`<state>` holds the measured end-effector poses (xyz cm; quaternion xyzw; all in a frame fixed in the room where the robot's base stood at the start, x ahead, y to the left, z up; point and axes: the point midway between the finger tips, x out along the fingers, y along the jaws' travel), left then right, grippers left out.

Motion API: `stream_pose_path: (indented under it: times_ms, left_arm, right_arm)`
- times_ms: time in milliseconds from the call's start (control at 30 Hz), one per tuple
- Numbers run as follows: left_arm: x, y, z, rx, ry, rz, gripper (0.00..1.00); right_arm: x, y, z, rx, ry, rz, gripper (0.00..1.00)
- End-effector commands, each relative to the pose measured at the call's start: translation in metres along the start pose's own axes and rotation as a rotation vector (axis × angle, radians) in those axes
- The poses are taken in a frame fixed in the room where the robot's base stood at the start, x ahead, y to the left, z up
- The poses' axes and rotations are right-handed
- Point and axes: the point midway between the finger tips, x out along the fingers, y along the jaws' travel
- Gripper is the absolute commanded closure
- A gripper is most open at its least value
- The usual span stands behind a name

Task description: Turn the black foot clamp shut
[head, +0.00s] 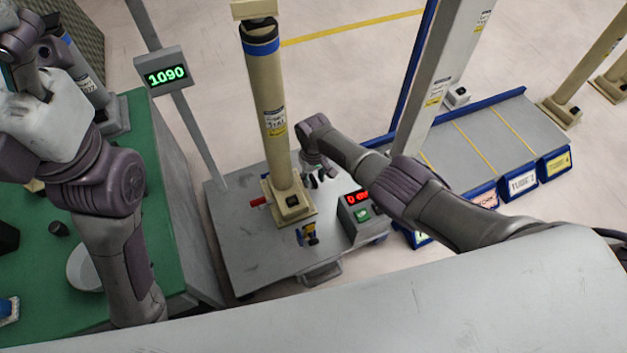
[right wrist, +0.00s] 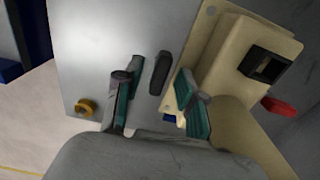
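The black foot clamp (right wrist: 160,72) shows in the right wrist view as an upright-looking dark handle beside the beige foot of the column (right wrist: 215,50). My right gripper (right wrist: 158,85) is open, with one finger on each side of the clamp; I see a gap to both fingers. In the head view my right gripper (head: 314,172) is low at the right of the column foot (head: 290,208), and I cannot tell the black clamp from its dark fingers there. My left arm is at the left, over the green bench; its gripper is not clearly visible.
The beige column (head: 270,110) stands on a grey cart (head: 250,260). A red clamp (head: 258,202) is left of the foot, a blue and yellow part (head: 308,235) in front. A red-lit readout box (head: 357,213) stands close right of the gripper. A grey post carries a 1090 display (head: 165,74).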

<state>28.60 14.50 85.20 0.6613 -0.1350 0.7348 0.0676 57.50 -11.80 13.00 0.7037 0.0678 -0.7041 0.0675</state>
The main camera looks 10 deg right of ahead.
Motion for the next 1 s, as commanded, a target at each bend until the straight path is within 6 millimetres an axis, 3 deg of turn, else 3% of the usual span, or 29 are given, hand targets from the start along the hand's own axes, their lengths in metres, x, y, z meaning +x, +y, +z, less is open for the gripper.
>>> stream_pose_path:
  times_ms: [300, 533, 1000]
  left_arm:
    - [0.0013, 0.0003, -0.0005, 0.001, 0.004, 0.002, 0.25]
    - [0.0011, 0.0004, -0.0004, 0.000, 0.003, 0.002, 0.25]
    - [0.0008, 0.0004, -0.0003, 0.000, 0.003, 0.002, 0.25]
  right_arm:
    - [0.0013, 0.0001, -0.0001, 0.000, 0.000, 0.000, 0.60]
    - [0.0014, 0.0003, -0.0001, 0.000, 0.000, 0.001, 0.99]
    - [0.0015, 0.0004, -0.0001, -0.056, 0.000, 0.002, 1.00]
